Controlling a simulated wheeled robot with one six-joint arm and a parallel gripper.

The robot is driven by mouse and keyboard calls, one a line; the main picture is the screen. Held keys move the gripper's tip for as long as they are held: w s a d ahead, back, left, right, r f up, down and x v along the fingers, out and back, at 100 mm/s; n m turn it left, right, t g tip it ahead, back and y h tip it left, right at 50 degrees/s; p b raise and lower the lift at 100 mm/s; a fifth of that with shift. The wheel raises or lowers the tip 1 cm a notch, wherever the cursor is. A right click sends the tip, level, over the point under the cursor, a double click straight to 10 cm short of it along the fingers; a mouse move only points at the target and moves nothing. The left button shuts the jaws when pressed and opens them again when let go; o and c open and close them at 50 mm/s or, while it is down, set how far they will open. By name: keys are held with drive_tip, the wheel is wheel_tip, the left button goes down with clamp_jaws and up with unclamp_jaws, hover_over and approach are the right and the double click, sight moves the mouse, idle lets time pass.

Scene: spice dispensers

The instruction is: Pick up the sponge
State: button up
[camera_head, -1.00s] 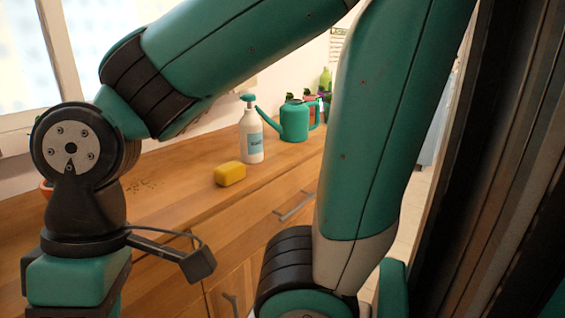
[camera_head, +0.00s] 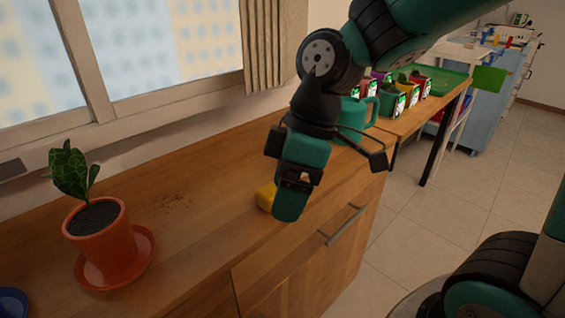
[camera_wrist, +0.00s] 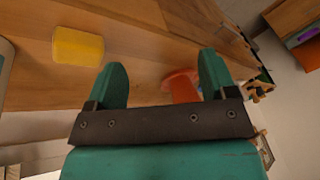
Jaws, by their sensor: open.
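The yellow sponge (camera_head: 265,195) lies on the wooden counter (camera_head: 200,245). In the head view it is partly hidden behind my gripper (camera_head: 290,205), which hangs over the counter near its front edge. In the wrist view the whole sponge (camera_wrist: 78,46) shows at the upper left, outside the left finger and not between the fingers. My gripper (camera_wrist: 163,68) is open there, with its two green fingers wide apart and nothing held. Whether a finger touches the sponge cannot be told, but a gap shows in the wrist view.
A potted plant (camera_head: 102,240) on an orange saucer stands on the counter at left. Dark crumbs (camera_head: 172,201) lie between it and the sponge. A teal watering can (camera_head: 355,118) stands behind my arm. A blue dish (camera_head: 12,303) is at the lower left. A drawer handle (camera_head: 342,226) juts from the front.

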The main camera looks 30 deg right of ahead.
drive_tip(key=w+d+r+n+p, duration=0.4)
drive_tip(key=w+r+p, duration=0.2)
drive_tip(key=r, duration=0.1)
drive_tip(key=n+g+p, duration=0.1)
drive_tip(key=n+p, duration=0.4)
drive_tip(key=p, duration=0.1)
approach(273, 190)
drive_tip(key=x, duration=0.4)
drive_tip(key=shift+s+d+f, duration=0.1)
drive_tip(key=shift+s+f, duration=0.05)
drive_tip(key=shift+f, duration=0.15)
drive_tip(key=shift+w+p+x, duration=0.15)
drive_tip(key=shift+p+x, duration=0.1)
drive_tip(key=shift+x, duration=1.2)
drive_tip(key=shift+w+p+x, duration=0.2)
drive_tip(key=shift+p+x, duration=0.05)
drive_tip(key=shift+x, duration=1.2)
drive_tip(key=shift+w, duration=0.1)
drive_tip(key=c, duration=1)
